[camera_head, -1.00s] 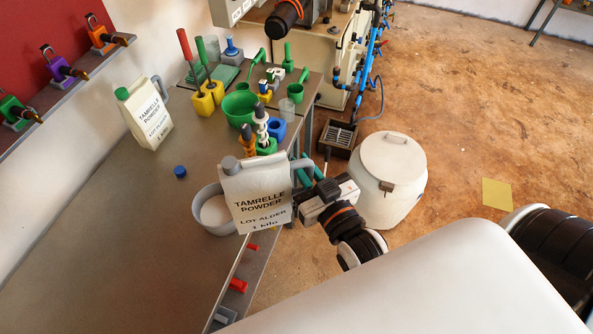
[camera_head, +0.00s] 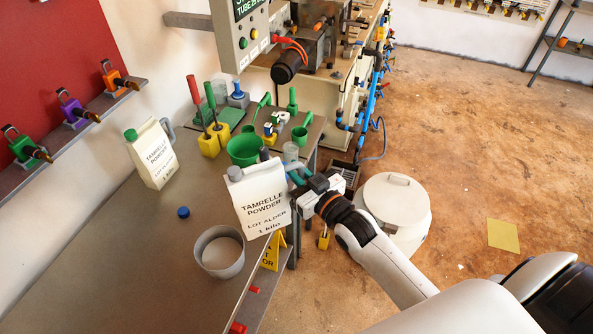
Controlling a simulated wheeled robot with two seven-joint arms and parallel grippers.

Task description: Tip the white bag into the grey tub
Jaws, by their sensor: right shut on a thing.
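A white bag (camera_head: 262,203), a carton-like jug labelled "Tamrelle Powder, Lot Alder, 1 kilo", is held by its right side in my right gripper (camera_head: 302,180). It is nearly upright, leaning slightly, with its grey top spout at the upper left. It is at the table's right edge, just behind and right of the grey tub (camera_head: 219,273). The tub is round, open and upright on the table; its inside looks pale grey, and I cannot tell how much it holds. A similar white bag with a green cap (camera_head: 152,155) stands farther back left. My left gripper is out of view.
A small blue cap (camera_head: 183,212) lies on the table (camera_head: 110,260). A green bowl (camera_head: 244,150), yellow holders (camera_head: 214,140) and other tools crowd the table's back. A white lidded drum (camera_head: 397,205) stands on the floor at right. The table's front left is clear.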

